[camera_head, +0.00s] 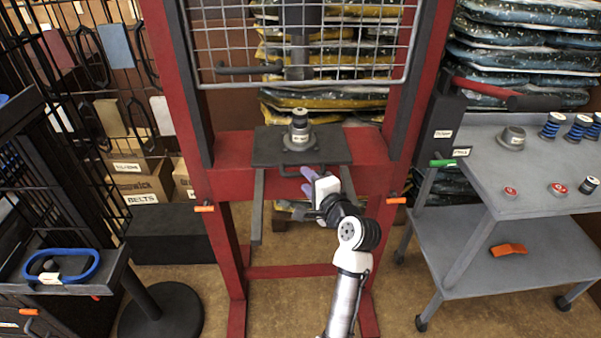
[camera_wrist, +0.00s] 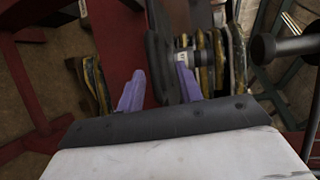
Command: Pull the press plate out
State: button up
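The press plate (camera_head: 265,147) is a dark flat plate lying across the red press frame (camera_head: 232,165). A small dark-and-metal part (camera_head: 300,135) with a label stands upright on it. A dark handle (camera_head: 298,170) shows at the plate's front edge. My gripper (camera_head: 305,180) is just in front of and slightly below that edge, close to the handle. In the wrist view my gripper (camera_wrist: 158,92) has its two purple fingers apart, with a dark edge or bar beyond and between them. I cannot tell whether it touches the fingers.
A wire mesh guard (camera_head: 290,45) hangs above the plate. Orange handles (camera_head: 204,209) sit on both frame posts. A grey trolley (camera_head: 480,220) with springs and small parts stands right. A dark rack and a round-based stand (camera_head: 160,315) are left. Floor before the press is clear beside my arm.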

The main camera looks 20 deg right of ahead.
jog(key=shift+m, duration=0.4)
jog(key=w, duration=0.2)
jog(key=w+f+p, duration=0.1)
jog(key=w, duration=0.1)
jog(key=w+f+p, duration=0.1)
jog(key=w, duration=0.1)
jog(key=shift+w+d+f, duration=0.15)
jog(key=shift+d+f, duration=0.1)
jog(key=shift+d, duration=0.1)
grip_shut()
